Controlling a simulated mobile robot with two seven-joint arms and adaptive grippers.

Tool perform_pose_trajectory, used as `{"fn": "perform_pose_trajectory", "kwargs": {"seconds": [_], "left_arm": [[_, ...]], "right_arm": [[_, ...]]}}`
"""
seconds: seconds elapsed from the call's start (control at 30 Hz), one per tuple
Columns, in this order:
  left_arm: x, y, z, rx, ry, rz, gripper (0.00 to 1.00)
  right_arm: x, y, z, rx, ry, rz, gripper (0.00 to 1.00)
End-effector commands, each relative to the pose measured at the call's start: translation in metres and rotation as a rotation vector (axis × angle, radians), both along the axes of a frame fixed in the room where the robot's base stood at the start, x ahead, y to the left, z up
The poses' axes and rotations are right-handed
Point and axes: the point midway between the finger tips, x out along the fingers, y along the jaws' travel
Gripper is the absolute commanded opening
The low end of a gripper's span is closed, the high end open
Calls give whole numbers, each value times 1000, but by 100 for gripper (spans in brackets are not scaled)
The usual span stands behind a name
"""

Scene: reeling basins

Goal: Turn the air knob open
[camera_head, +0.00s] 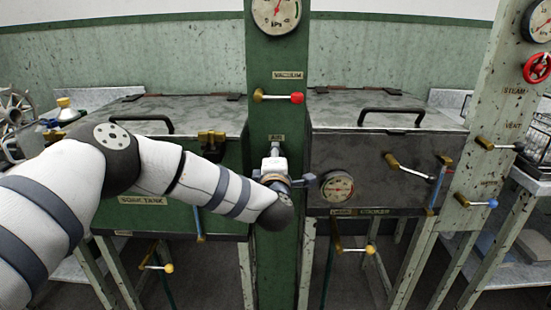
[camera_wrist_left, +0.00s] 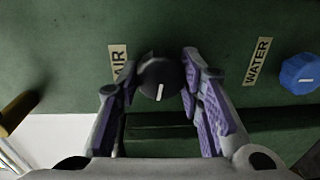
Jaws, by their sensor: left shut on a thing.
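The air knob (camera_wrist_left: 160,78) is a round black knob with a white pointer mark, on the green panel next to the AIR label (camera_wrist_left: 118,64). In the left wrist view its mark points down the picture, toward my palm. My left gripper (camera_wrist_left: 157,84) has one purple-padded finger on each side of the knob and is shut on it. In the head view my left gripper (camera_head: 275,160) is at the green column, just below the AIR label (camera_head: 277,137). There the arm and gripper hide the knob. My right gripper is not in view.
A blue knob (camera_wrist_left: 300,73) by the WATER label (camera_wrist_left: 257,62) is right of my fingers in the wrist view. A red-tipped vacuum lever (camera_head: 280,97) sits above on the column. A gauge (camera_head: 337,187) is close right of the gripper. Metal-topped tanks flank the column.

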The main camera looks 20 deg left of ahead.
Motion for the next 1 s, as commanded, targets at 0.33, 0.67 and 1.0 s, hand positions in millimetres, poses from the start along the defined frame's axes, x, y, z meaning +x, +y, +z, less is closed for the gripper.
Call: {"fn": "perform_pose_trajectory", "kwargs": {"seconds": [0.33, 0.67, 1.0], "left_arm": [[0, -1, -1, -125, -34, -3, 6], [0, -2, -1, -149, -42, -5, 6], [0, -1, 0, -148, -41, -4, 55]], "right_arm": [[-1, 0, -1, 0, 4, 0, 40], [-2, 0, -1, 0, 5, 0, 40], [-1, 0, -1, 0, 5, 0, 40]]}}
